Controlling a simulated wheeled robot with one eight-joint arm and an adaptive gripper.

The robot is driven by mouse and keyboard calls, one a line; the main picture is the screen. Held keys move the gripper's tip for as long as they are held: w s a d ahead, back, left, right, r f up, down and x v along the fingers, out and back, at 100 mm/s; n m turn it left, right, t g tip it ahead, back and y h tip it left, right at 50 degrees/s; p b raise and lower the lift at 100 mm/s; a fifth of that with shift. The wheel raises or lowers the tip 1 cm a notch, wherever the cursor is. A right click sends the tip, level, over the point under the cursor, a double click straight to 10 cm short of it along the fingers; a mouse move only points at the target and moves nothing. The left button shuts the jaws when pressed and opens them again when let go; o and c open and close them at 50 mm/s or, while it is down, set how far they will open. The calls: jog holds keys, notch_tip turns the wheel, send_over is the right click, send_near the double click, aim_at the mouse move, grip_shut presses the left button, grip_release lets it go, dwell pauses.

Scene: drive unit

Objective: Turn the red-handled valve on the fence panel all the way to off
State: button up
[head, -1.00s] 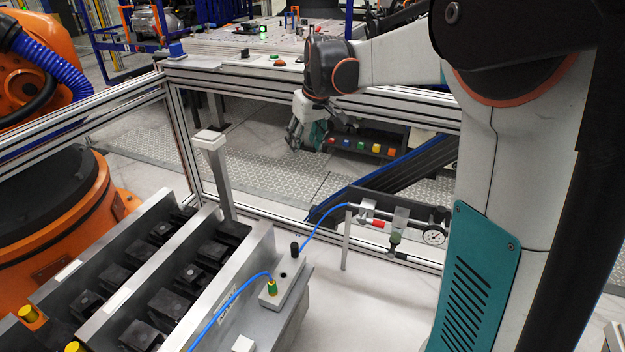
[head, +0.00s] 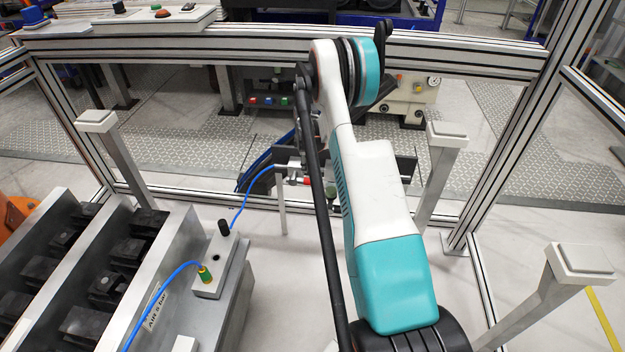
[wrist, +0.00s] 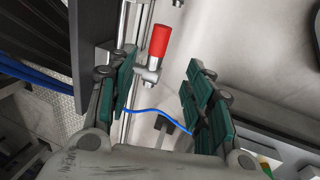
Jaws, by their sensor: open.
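The red-handled valve shows in the wrist view, its red grip (wrist: 160,41) on a metal stem beyond the fingertips. In the head view its red handle (head: 305,181) is a small patch on the fence panel just left of my arm. My gripper (wrist: 162,72) is open, with green pads on both sides and nothing held. The handle lies ahead of the gap between the pads, and I see no contact. In the head view my arm hides the gripper and much of the panel (head: 405,165).
A blue hose (head: 253,185) runs from the valve to a block with a black knob on the left bench; it also crosses behind the fingers in the wrist view (wrist: 150,111). Posts (head: 437,175) stand on the right.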

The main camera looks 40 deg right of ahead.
aim_at(311, 180)
jog(key=b+x, duration=0.5)
jog(key=x, duration=0.9)
jog(key=shift+s, duration=0.1)
grip_shut()
